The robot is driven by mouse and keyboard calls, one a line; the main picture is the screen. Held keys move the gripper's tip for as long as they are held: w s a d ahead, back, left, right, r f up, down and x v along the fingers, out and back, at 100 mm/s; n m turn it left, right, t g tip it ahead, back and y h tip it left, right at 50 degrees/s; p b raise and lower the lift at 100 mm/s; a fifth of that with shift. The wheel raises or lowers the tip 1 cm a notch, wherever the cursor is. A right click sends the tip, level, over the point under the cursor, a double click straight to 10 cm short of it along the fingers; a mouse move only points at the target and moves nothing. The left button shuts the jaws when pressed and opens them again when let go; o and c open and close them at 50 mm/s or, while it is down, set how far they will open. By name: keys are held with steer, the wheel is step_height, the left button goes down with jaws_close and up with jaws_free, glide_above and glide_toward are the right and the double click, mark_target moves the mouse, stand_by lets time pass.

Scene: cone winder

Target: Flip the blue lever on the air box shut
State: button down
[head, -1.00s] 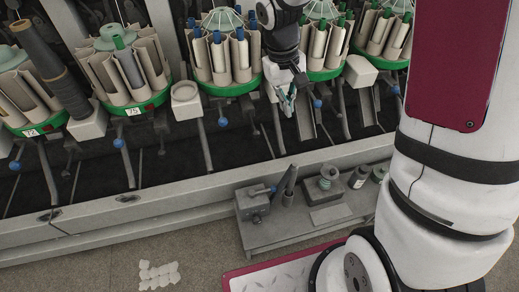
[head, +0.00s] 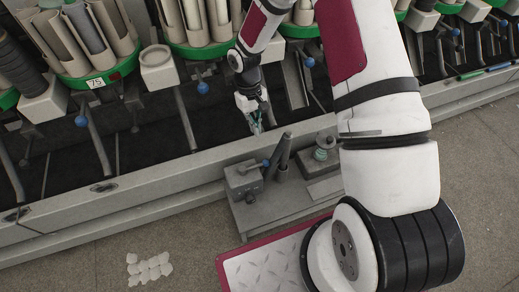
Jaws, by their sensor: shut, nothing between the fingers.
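The air box (head: 243,181) is a small grey box at the left end of a low grey bench in front of the machine. A blue lever (head: 266,163) sticks out from its upper right side, toward the right. My gripper (head: 257,130) points down above and behind the box, near the machine's front rail. It is shut and empty, apart from the lever. The fingers look small and dark with a greenish part.
Two dark upright cylinders (head: 283,153) stand right beside the lever. A spool-like part (head: 322,153) stands farther right on the bench (head: 275,206). The machine's grey rail (head: 130,186) runs behind. White scraps (head: 148,268) lie on the floor at left.

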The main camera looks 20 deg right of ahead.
steer(key=b+x, duration=0.4)
steer(key=x, duration=0.6)
steer(key=shift+d, duration=0.1)
steer(key=shift+s+d+m+y+p, duration=0.15)
steer(key=shift+s+d+m+p, duration=0.1)
steer(key=shift+s+m, duration=0.45)
steer(key=shift+s+d+m+y+p, duration=0.1)
steer(key=shift+s+m+y+p, duration=0.15)
steer(key=shift+s+m, duration=0.45)
steer(key=shift+s+d+m+y+p, duration=0.1)
steer(key=shift+s+d+m+p, duration=0.25)
steer(key=shift+m, duration=0.55)
steer(key=shift+a+r, duration=0.1)
steer(key=shift+a, duration=0.05)
steer(key=p+v, duration=0.6)
steer(key=v, duration=0.3)
steer(key=shift+r, duration=0.4)
